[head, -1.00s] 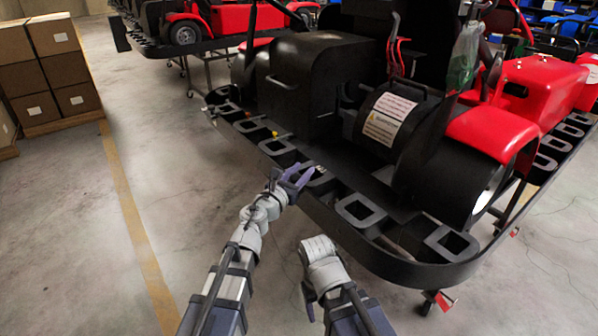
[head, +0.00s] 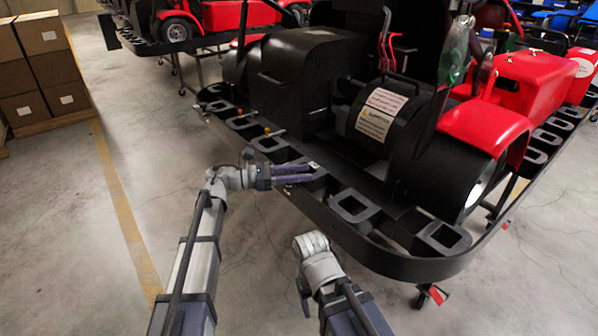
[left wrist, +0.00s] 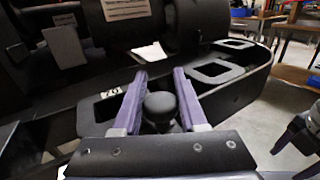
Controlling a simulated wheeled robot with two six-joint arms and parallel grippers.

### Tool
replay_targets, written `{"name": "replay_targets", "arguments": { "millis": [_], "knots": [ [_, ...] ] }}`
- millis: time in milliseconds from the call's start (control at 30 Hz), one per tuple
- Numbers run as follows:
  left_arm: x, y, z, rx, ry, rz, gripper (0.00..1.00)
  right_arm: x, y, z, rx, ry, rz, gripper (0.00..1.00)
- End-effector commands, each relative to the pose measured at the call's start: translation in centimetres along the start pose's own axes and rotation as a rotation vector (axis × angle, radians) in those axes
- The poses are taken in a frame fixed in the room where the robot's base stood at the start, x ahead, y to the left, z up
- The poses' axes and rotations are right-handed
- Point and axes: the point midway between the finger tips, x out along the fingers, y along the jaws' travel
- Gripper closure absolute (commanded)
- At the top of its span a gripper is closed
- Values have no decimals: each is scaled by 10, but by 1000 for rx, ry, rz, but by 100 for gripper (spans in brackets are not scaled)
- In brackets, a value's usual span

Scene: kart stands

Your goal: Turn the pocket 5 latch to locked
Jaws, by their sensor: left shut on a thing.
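My left gripper (head: 296,173) reaches in from the left to the black pocketed rim (head: 352,207) of the near kart stand. In the left wrist view its purple fingers (left wrist: 160,74) stand on either side of a rounded black knob (left wrist: 160,105), and it is shut on this knob. I cannot tell from the picture which way the latch is turned. A small white tag (left wrist: 110,93) marked with dark digits sits left of the fingers. My right gripper (head: 304,284) hangs apart from the stand at lower centre, its fingers too small to judge.
Open pockets run along the rim on both sides of my left gripper. A yellow-orange knob (head: 267,131) stands farther left. The black and red kart (head: 375,115) rises behind the rim. Cardboard boxes (head: 45,75) stand at far left. The floor on the left is clear.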

Motion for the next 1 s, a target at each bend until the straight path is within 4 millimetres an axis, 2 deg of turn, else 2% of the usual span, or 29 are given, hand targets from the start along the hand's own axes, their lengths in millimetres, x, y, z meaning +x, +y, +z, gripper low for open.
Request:
{"name": "replay_targets", "arguments": {
  "millis": [33, 400, 1000],
  "knots": [
    [0, 4, 0, 0, 0, -36, 100, 0, 0, 0, 0, 0, 0, 36],
    [0, -5, 0, 0, 0, -239, 100, 0, 0, 0, 0, 0, 0, 36],
    [-1, -9, 0, -1, 0, -302, 100, 0, 0, 0, 0, 0, 0, 36]
  ]
}}
